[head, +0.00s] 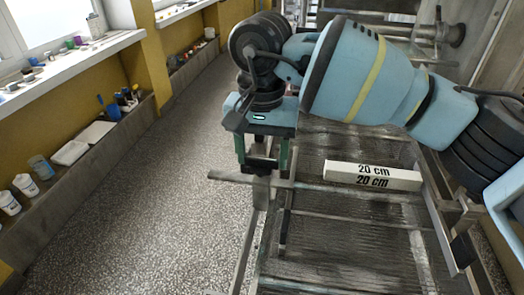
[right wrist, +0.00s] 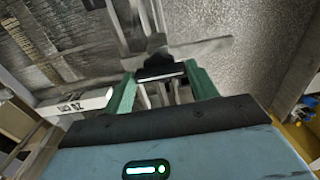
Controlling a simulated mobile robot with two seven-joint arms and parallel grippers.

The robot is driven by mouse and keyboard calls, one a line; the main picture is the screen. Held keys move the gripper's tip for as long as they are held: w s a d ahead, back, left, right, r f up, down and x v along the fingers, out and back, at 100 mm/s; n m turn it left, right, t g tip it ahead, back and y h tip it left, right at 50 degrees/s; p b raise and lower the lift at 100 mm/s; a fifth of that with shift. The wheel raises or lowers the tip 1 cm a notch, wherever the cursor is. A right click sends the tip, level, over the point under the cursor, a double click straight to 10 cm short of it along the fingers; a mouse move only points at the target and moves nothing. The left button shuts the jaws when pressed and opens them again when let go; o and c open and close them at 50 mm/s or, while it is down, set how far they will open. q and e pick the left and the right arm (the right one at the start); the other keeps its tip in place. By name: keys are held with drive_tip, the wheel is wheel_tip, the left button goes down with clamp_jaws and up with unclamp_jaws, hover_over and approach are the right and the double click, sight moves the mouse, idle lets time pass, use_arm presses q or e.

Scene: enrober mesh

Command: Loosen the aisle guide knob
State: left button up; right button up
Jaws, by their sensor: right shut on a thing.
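My right gripper (head: 262,160) points down at the aisle-side edge of the mesh conveyor. Its two green fingers are shut on the dark aisle guide knob (head: 261,168). In the right wrist view the knob (right wrist: 157,62) shows as a black piece between the ends of the fingers (right wrist: 163,75). A grey metal bar (head: 232,178) runs across beside the knob and sticks out over the aisle. The knob's lower part and its thread are hidden. My left gripper is not in view.
The brown mesh belt (head: 345,245) lies right of the gripper, with a white "20 cm" block (head: 372,176) resting across it. The speckled aisle floor (head: 130,215) is clear. Shelves with cups, trays and tools (head: 70,152) line the left wall.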

sight(262, 159)
idle(0.4)
drive_tip(key=o, duration=1)
wheel_tip(262, 159, up, 8)
drive_tip(key=shift+f, duration=0.1)
drive_tip(key=shift+f, duration=0.1)
